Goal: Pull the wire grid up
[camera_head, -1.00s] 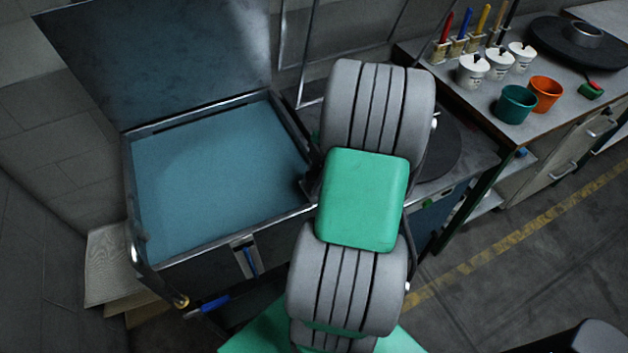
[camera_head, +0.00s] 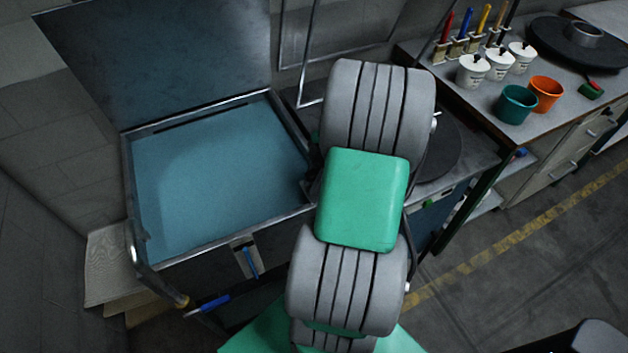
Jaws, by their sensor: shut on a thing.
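Thin metal bars of a wire frame (camera_head: 313,50), which seems to be the wire grid, stand upright at the top middle, behind my arm. Only part of the frame shows, and my grey and green arm links cover its lower right. My gripper is hidden behind these links, so its hold on the frame cannot be seen.
A large open metal box with a blue inner surface (camera_head: 215,180) stands on the left, its dark lid (camera_head: 160,60) raised. A bench (camera_head: 555,110) on the right holds white pots (camera_head: 472,72), a green cup (camera_head: 515,104) and an orange cup (camera_head: 546,92).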

